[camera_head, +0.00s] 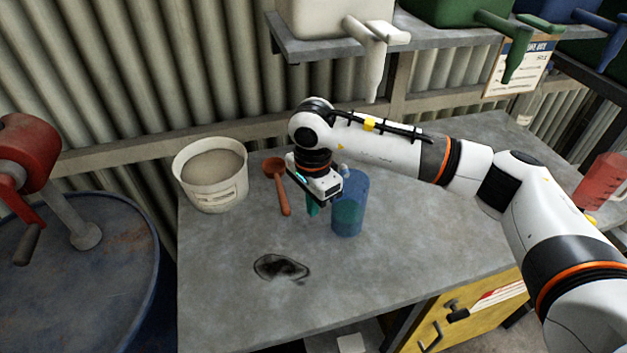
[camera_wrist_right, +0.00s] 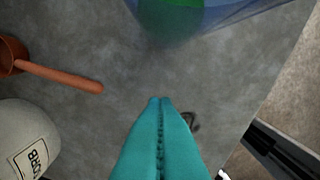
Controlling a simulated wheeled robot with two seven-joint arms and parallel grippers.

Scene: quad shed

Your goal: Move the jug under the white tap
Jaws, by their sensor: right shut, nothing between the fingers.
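A blue see-through jug (camera_head: 349,218) with something green inside stands upright on the grey workbench (camera_head: 390,275). The white tap (camera_head: 373,62) is on a white container on the shelf above. In the head view the jug is below the tap and slightly left of it; I cannot tell whether it is directly under the spout. My right gripper (camera_head: 312,210) points down just left of the jug, with its teal fingers shut and empty. In the wrist view the shut fingertips (camera_wrist_right: 160,101) are apart from the jug (camera_wrist_right: 205,14). My left gripper is not in view.
A white bucket (camera_head: 213,190) and a brown scoop (camera_head: 281,191) are left of my right gripper. A dark stain (camera_head: 281,267) marks the bench front. A red jug (camera_head: 600,182) is far right. A green tap (camera_head: 512,55) is right of the white one. A blue drum (camera_head: 70,270) stands left.

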